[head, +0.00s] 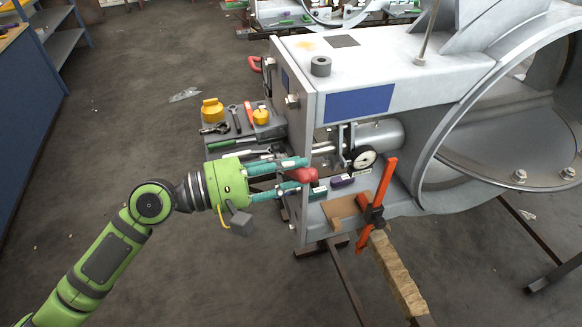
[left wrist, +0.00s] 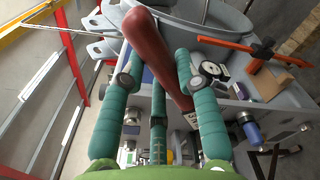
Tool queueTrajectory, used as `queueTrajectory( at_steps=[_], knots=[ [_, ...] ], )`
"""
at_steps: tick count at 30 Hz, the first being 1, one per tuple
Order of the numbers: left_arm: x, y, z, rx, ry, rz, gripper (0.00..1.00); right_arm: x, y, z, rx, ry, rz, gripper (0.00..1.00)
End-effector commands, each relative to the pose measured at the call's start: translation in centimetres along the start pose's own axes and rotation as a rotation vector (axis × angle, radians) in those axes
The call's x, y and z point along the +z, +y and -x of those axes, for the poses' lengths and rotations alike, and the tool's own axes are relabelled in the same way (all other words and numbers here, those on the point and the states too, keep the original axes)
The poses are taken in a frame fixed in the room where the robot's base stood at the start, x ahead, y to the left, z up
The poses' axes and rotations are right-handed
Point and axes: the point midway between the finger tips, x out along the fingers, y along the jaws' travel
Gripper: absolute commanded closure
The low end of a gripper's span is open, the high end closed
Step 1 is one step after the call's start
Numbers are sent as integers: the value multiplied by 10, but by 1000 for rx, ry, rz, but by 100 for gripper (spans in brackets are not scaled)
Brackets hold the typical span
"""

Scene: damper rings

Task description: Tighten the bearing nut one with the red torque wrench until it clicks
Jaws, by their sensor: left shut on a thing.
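My left gripper (head: 298,170) has teal fingers and is shut on a red handle (head: 304,175), at the open front of the grey housing. In the left wrist view, the red handle (left wrist: 158,58) runs slantwise between the fingers (left wrist: 158,75). Its narrower end lies near a small white label. I take this to be the red torque wrench; its head is not clear. A hex-headed fastener (head: 292,101) shows on the housing's front plate, but I cannot tell whether it is bearing nut one. My right gripper is not in view.
The grey housing (head: 440,78) fills the right side. A tray (head: 222,135) with tools and yellow pots stands beside its front. An orange clamp (head: 386,185) holds a brown board (head: 345,208) at the lower edge.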

Motion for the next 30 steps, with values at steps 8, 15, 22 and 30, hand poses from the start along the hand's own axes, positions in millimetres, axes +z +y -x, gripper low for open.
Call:
queueTrajectory(
  at_steps=[8,15,22,30],
  knots=[
    [1,2,1,5,-2,-3,100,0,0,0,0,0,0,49],
    [0,1,10,4,-2,-3,100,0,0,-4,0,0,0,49],
    [0,0,22,4,-2,-3,100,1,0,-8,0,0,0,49],
    [1,0,32,4,-3,-2,100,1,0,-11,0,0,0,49]
  ],
)
